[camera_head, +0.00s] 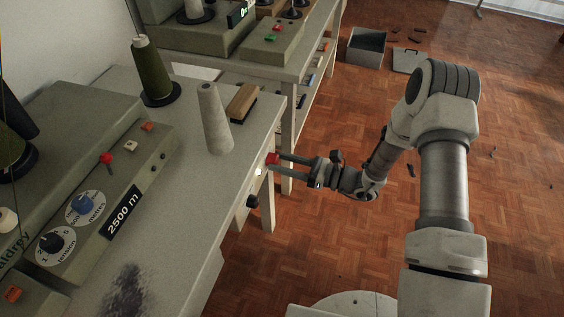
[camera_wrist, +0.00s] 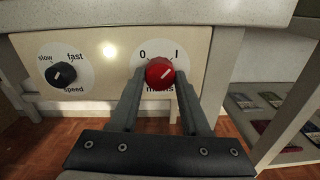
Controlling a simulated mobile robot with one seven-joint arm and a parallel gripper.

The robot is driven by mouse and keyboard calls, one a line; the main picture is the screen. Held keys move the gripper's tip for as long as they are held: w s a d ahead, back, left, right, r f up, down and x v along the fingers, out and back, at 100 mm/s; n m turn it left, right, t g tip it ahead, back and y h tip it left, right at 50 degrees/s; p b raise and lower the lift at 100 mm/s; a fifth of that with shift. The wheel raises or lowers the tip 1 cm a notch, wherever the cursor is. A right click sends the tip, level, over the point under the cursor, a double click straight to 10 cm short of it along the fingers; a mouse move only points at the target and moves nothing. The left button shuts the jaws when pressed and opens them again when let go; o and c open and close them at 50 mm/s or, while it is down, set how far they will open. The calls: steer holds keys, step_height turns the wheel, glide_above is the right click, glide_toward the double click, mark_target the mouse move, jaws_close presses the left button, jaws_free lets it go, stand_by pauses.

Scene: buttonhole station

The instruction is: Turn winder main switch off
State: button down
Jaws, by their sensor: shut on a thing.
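The winder main switch is a red round knob (camera_wrist: 160,72) on a white dial marked 0, I and "mains" in the wrist view. Its white pointer line slants up to the right, towards the I. It also shows as a small red knob (camera_head: 272,158) on the table's front edge in the head view. My gripper (camera_wrist: 159,80) reaches the panel from the front, one finger on each side of the knob, and is shut on it. My gripper (camera_head: 274,164) also shows at the knob in the head view. The fingers partly cover the dial.
A black speed knob (camera_wrist: 62,75) and a glowing lamp (camera_wrist: 110,51) sit left of the switch. The table top (camera_wrist: 130,14) overhangs the panel. A shelf (camera_wrist: 270,110) is at right.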

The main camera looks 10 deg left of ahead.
steer(key=n+b, duration=0.1)
steer(key=n, duration=0.2)
steer(key=shift+f+n, duration=0.1)
steer(key=shift+n, duration=0.3)
steer(key=n+b, duration=0.2)
steer(key=n, duration=0.2)
steer(key=shift+n, duration=0.3)
steer(key=shift+n+b, duration=2)
steer(key=shift+n, duration=2.5)
steer(key=shift+c, duration=1.8)
jaws_free()
steer(key=shift+d, duration=0.1)
